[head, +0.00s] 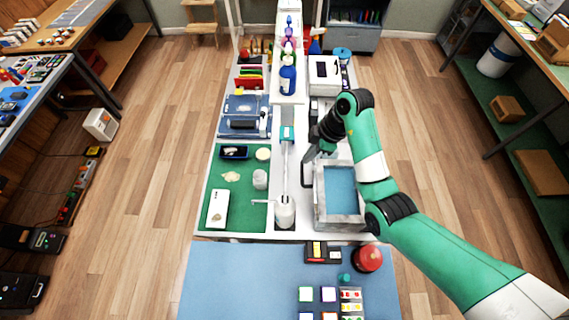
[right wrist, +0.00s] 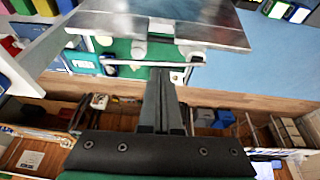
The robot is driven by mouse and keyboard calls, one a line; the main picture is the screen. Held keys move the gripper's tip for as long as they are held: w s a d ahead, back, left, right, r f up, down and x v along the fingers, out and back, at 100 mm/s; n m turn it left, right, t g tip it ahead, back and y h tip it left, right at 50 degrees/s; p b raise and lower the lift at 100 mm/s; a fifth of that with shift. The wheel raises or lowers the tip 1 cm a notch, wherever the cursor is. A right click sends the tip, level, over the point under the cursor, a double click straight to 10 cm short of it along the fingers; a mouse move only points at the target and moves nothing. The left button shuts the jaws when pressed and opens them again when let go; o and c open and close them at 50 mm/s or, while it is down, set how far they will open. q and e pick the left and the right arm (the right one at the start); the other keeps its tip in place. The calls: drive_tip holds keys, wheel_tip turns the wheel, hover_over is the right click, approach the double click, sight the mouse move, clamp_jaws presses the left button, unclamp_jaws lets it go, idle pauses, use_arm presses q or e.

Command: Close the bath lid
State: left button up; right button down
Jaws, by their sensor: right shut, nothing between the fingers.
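The bath (head: 341,192) is a grey metal box right of the middle of the bench in the head view. Its top is uncovered and blue shows inside. A metal panel (right wrist: 200,22) spans the top of the right wrist view; I cannot tell whether it is the lid or a bath wall. A thin pale bar (right wrist: 125,63) runs just below it, close to my fingertips. My right gripper (head: 308,157) is shut and empty at the bath's far left corner, and its fingers also show in the right wrist view (right wrist: 164,75). Contact is unclear. My left gripper is out of view.
A white bottle (head: 285,213) with a thin spout stands left of the bath. A green mat (head: 210,180) with small items lies farther left. A red round object (head: 367,258) and a black tray (head: 322,252) sit in front.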

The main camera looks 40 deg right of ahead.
drive_tip(key=s+b+x, duration=0.1)
drive_tip(key=b+x, duration=0.3)
drive_tip(key=x, duration=0.6)
drive_tip(key=shift+d+f+b, duration=0.25)
drive_tip(key=shift+b, duration=0.05)
